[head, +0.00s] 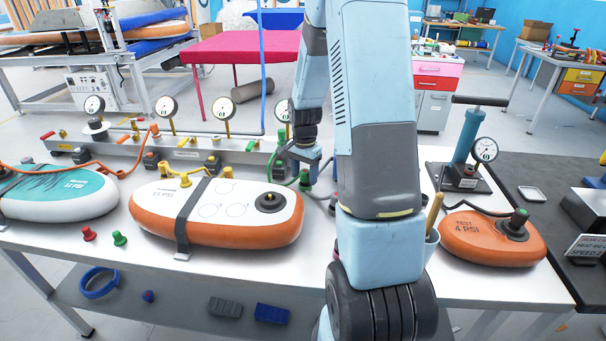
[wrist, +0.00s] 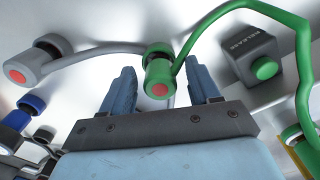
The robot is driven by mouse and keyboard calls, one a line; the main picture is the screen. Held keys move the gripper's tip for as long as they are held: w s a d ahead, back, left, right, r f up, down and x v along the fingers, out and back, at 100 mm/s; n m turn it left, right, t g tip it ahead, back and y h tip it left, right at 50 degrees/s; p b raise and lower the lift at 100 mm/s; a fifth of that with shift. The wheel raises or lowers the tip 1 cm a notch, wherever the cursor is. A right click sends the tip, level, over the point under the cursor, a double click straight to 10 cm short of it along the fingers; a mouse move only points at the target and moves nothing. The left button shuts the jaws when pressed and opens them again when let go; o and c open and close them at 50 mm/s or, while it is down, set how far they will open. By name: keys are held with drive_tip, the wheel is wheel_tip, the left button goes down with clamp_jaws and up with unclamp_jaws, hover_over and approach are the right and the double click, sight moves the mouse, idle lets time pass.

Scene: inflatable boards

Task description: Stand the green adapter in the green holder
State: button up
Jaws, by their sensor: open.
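The green adapter (wrist: 158,76), with a red end face and a green hose, shows between the two fingers of my gripper (wrist: 162,88) in the wrist view. The fingers are apart, with gaps visible beside the adapter. In the head view my gripper (head: 304,156) points down behind the white and orange board, just above a green fitting (head: 304,177). A grey box marked RELEASE with a green button (wrist: 264,68) stands right of the fingers. Another green part (wrist: 300,150) is at the right edge of the wrist view. I cannot tell which part is the green holder.
A grey adapter (wrist: 30,66) on a grey hose and a blue fitting (wrist: 32,103) lie left of my gripper. A green peg (head: 119,239) and red peg (head: 89,233) stand nearby. An orange board (head: 480,245) sits right.

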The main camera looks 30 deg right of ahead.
sight(304, 171)
drive_tip(key=shift+r, duration=0.1)
wheel_tip(304, 171, up, 12)
drive_tip(key=s+a+r+n+t, duration=0.3)
drive_tip(key=s+a+r+n, duration=0.4)
drive_tip(key=s+r, duration=0.5)
drive_tip(key=s+a+r+n+t, duration=0.1)
drive_tip(key=s+a+r+n, duration=0.1)
drive_tip(key=s, duration=0.4)
drive_tip(key=s+a+r+n+t, duration=0.1)
drive_tip(key=s+a+r+n, duration=0.2)
drive_tip(key=s, duration=0.4)
drive_tip(key=shift+s+a+t, duration=0.25)
drive_tip(key=shift+a+t, duration=0.15)
drive_tip(key=shift+a, duration=0.25)
